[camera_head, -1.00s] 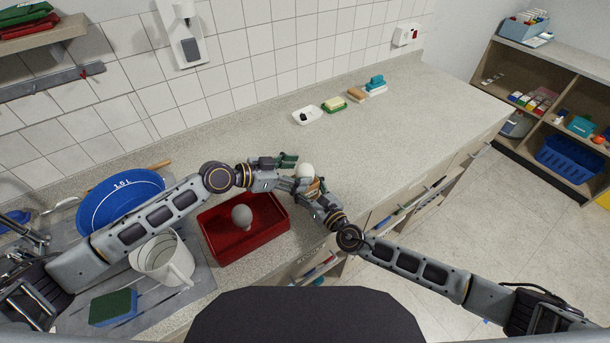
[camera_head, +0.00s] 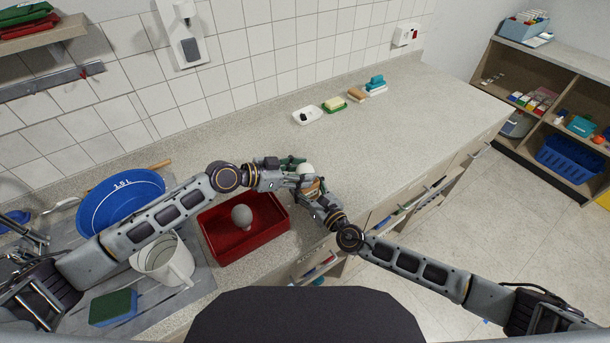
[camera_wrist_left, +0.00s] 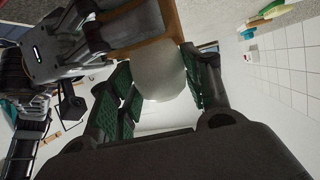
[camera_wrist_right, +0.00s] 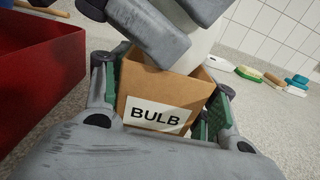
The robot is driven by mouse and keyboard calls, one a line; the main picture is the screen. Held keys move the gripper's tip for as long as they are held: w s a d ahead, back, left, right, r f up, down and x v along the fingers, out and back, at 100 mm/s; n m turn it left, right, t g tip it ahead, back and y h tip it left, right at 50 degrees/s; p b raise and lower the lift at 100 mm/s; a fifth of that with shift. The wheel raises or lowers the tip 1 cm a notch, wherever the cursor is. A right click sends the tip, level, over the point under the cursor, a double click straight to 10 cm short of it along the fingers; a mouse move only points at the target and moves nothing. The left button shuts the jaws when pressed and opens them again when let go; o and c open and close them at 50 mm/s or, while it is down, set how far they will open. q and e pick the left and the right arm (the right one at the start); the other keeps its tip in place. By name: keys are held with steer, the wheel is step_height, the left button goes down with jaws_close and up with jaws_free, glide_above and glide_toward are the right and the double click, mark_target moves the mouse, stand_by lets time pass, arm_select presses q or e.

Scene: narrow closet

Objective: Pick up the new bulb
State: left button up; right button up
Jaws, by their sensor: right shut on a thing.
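A white bulb (camera_head: 305,169) sticks up out of a small open cardboard box (camera_wrist_right: 172,83) labelled BULB. My right gripper (camera_head: 314,190) is shut on the box and holds it above the counter beside the red tray. My left gripper (camera_head: 298,168) is at the bulb. In the left wrist view its green-padded fingers stand open on either side of the bulb (camera_wrist_left: 159,72), very close to it. The bulb's lower part is hidden in the box. In the right wrist view the left gripper covers part of the bulb.
A red tray (camera_head: 213,246) holds a grey bulb (camera_head: 242,216). A blue basin (camera_head: 120,200), a white jug (camera_head: 165,262) and a green-blue sponge (camera_head: 113,308) are at the left. The counter (camera_head: 400,130) to the right is clear.

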arm_select(q)
steer(key=c, duration=0.3)
steer(key=shift+c, duration=0.2)
steer(key=shift+r, duration=5)
arm_select(e)
steer(key=o, duration=1.1)
steer(key=shift+c, duration=0.2)
steer(key=shift+s+d, duration=0.1)
steer(key=shift+v, duration=5.9)
